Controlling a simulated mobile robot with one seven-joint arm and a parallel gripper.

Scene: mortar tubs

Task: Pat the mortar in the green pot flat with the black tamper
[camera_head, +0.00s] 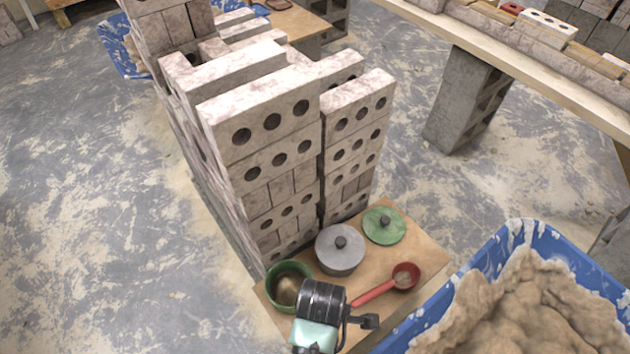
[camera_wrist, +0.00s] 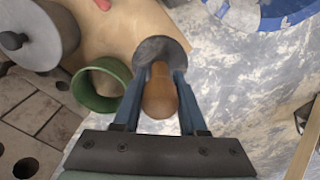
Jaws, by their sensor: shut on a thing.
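The green pot (camera_head: 271,299) stands on the board's left front corner, with brown mortar (camera_head: 287,291) visible inside it. My gripper is shut on the wooden handle of the black tamper (camera_wrist: 152,47), whose dark round head points away from the wrist. The tamper head appears beside the pot, to its right in that view, not inside it. In the head view my wrist hides the tamper and my fingers.
The board (camera_head: 425,247) also holds a grey lidded pot (camera_head: 338,262), a green lid (camera_head: 383,226) and a red ladle (camera_head: 375,292). A tall brick stack (camera_head: 262,112) rises behind the pots. A blue tub (camera_head: 497,243) of mortar stands right. Floor at left is clear.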

